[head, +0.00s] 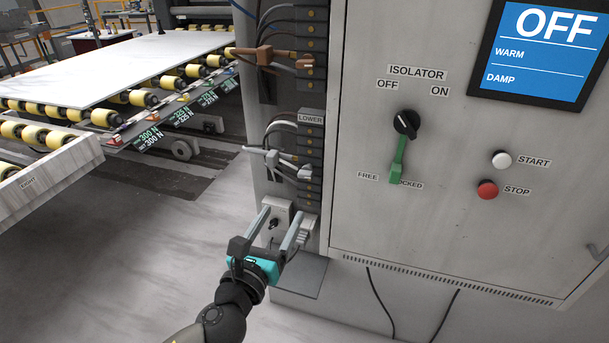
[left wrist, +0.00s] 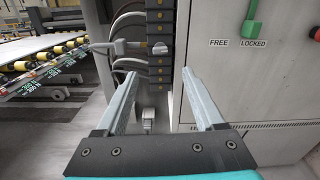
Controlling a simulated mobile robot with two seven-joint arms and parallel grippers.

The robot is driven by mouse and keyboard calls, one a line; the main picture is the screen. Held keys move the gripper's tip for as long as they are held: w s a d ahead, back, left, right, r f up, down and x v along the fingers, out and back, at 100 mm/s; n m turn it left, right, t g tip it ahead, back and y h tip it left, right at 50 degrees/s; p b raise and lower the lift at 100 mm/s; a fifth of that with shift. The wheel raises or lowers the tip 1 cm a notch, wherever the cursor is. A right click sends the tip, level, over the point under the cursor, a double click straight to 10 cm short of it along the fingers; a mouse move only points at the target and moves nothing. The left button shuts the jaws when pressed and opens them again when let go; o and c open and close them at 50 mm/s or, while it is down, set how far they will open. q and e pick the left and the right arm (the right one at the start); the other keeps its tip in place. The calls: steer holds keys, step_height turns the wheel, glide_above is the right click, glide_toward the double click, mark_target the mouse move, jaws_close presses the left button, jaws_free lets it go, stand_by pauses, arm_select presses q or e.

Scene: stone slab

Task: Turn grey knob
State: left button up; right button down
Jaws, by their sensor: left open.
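The grey knob (head: 305,173) sits on the black terminal strip in the LOWER section, left of the cabinet door. It also shows in the left wrist view (left wrist: 160,48), beyond my fingertips and roughly level across. A grey plug with a cross handle (head: 270,158) is just left of it. My left gripper (head: 282,212) is open and empty, below the knob in the head view and apart from it. In the left wrist view its two fingers (left wrist: 160,75) frame the strip's lower part. My right gripper is in neither view.
A cabinet (head: 450,225) stands at right with a black isolator switch (head: 406,124), a green lever (head: 398,160) hanging by LOCKED, and START and STOP buttons. A brown plug (head: 262,54) is higher on the strip. A roller conveyor with a slab (head: 120,65) lies left, with clear floor before it.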

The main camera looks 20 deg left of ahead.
mark_target(304, 176)
arm_select(q)
steer(key=w, duration=1.4)
steer(key=shift+d, duration=0.2)
steer(key=shift+s, duration=0.1)
jaws_close()
